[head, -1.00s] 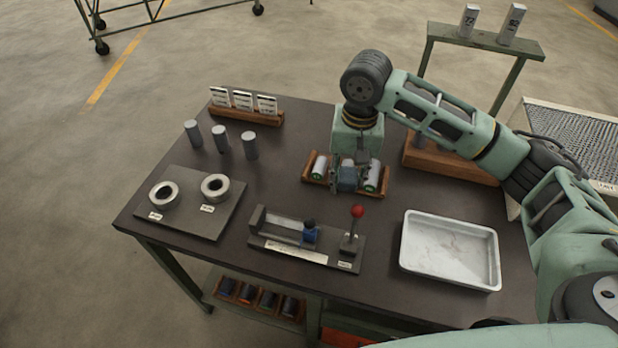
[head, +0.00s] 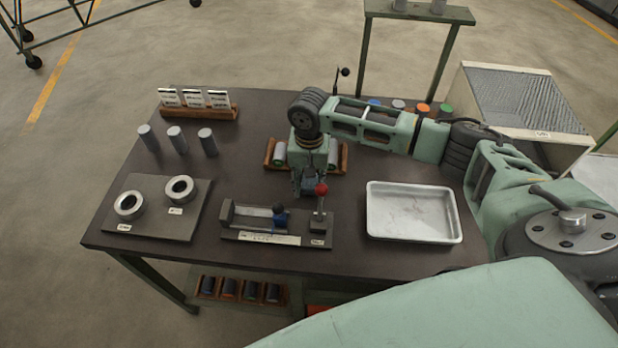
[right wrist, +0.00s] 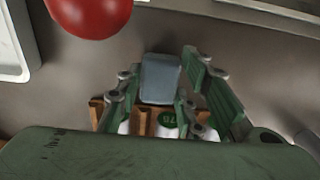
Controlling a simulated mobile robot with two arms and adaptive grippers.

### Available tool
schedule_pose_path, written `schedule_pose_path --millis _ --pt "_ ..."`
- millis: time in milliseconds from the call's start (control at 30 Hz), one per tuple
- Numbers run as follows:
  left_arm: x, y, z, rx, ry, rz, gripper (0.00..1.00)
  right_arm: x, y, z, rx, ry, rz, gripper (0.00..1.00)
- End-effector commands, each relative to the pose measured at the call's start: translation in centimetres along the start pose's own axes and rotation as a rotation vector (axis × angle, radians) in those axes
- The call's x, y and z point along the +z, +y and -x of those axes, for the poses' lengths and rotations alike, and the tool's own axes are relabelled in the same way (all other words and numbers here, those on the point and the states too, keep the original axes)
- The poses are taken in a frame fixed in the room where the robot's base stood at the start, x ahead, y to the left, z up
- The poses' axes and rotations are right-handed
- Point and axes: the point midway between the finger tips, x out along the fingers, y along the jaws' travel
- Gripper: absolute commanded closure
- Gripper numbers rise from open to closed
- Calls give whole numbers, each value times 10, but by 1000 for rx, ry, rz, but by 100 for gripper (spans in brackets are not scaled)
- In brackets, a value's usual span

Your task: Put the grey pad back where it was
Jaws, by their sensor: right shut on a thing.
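My right gripper (head: 309,186) is low over the table, just behind the red-knobbed lever (head: 321,189) and in front of the wooden cradle (head: 343,160). In the right wrist view, the grey pad (right wrist: 160,80), a small blue-grey block with rounded corners, sits between the fingers, and the gripper is shut on it. In the head view I cannot make out the pad clearly at the gripper. The cradle holds white cylinders with green ends (head: 280,154), partly hidden by the gripper. My left gripper is not in view.
The clamp fixture (head: 255,214) with the lever stands close in front of the gripper; its red knob (right wrist: 88,14) is near the wrist camera. A white tray (head: 412,238) is to the right. Upright grey cylinders (head: 178,139) and a plate with rings (head: 150,230) are to the left.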

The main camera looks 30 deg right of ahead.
Motion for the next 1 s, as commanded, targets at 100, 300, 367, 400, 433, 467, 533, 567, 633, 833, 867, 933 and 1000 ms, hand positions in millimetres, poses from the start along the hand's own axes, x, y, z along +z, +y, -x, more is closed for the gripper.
schedule_pose_path --millis 100,300,367,400,433,467,533,567,633,833,867,933,1000 --pt "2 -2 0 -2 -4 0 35 0 0 0 -1 1 0 81" --pt "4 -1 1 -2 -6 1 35 0 0 -2 0 0 0 81" --pt "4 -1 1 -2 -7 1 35 0 0 -3 -1 1 -1 63" --pt "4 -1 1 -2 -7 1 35 0 0 -3 -1 1 0 60" --pt "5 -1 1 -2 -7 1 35 0 0 -3 -1 1 0 57" --pt "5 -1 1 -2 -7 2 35 0 0 -3 -1 1 0 54" --pt "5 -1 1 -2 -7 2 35 0 0 -3 -1 1 0 48" --pt "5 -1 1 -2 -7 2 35 0 0 -3 0 1 0 47" --pt "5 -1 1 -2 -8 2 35 0 0 -2 0 0 0 47" --pt "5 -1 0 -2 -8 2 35 0 0 -2 -1 1 0 47" --pt "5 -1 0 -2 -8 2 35 0 0 -2 -1 1 0 47" --pt "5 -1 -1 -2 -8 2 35 0 0 2 -2 1 0 47" --pt "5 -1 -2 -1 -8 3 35 -1 -1 10 -2 1 0 47"
